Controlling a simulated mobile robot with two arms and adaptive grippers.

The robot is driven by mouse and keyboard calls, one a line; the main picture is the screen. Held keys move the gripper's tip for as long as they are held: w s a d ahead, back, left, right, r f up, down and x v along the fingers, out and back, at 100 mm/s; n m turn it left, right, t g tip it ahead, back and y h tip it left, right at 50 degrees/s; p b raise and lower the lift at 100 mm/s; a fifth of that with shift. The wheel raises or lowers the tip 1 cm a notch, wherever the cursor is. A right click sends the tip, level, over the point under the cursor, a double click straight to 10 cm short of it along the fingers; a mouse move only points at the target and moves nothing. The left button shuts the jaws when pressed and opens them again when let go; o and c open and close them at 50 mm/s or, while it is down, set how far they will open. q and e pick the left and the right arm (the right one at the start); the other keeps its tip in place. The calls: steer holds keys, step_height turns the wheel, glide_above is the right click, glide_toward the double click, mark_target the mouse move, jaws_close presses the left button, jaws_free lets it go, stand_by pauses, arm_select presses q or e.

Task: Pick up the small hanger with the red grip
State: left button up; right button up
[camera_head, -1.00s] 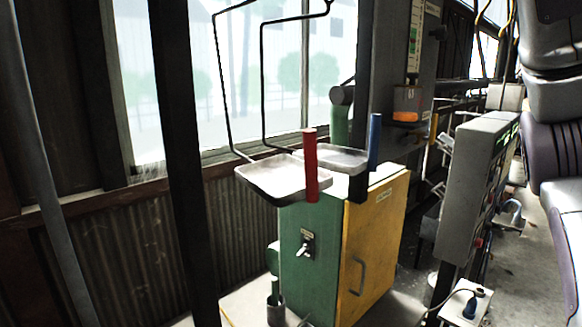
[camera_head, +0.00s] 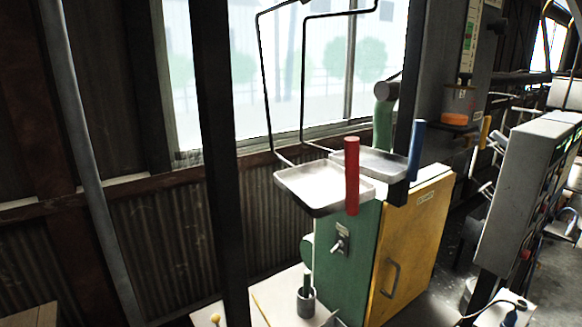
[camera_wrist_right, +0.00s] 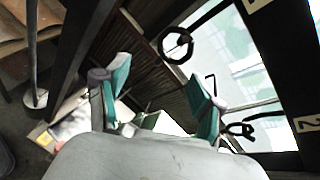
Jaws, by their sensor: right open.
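The small hanger with the red grip (camera_head: 352,176) hangs in the middle of the head view. It has a pale shallow tray (camera_head: 312,182) on a thin black wire frame (camera_head: 268,90), with the red grip upright at the tray's near right corner. A similar hanger with a blue grip (camera_head: 416,150) hangs just behind it to the right. My right gripper (camera_wrist_right: 161,86) is open and empty in the right wrist view, its teal-padded fingers spread. I cannot make out the red grip in that view. My left gripper is in neither view.
A green and yellow cabinet (camera_head: 412,247) stands below and behind the trays. A dark vertical post (camera_head: 216,150) is to their left. A grey control panel (camera_head: 525,190) stands at the right. Windows and a corrugated wall (camera_head: 170,240) are behind.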

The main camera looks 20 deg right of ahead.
steer(key=x, duration=0.2)
steer(key=p+x, duration=0.1)
steer(key=shift+w+a+r+p, duration=0.1)
steer(key=shift+w+a+p, duration=0.2)
steer(key=shift+w, duration=0.25)
steer(key=shift+s+d, duration=0.1)
steer(key=shift+s, duration=0.05)
steer(key=shift+c, duration=1.1)
steer(key=shift+s, duration=0.1)
steer(key=c, duration=1.1)
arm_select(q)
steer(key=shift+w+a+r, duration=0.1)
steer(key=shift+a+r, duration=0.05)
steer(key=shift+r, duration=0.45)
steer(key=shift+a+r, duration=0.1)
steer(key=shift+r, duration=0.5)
arm_select(e)
steer(key=shift+w, duration=0.2)
jaws_close()
steer(key=shift+s, duration=0.15)
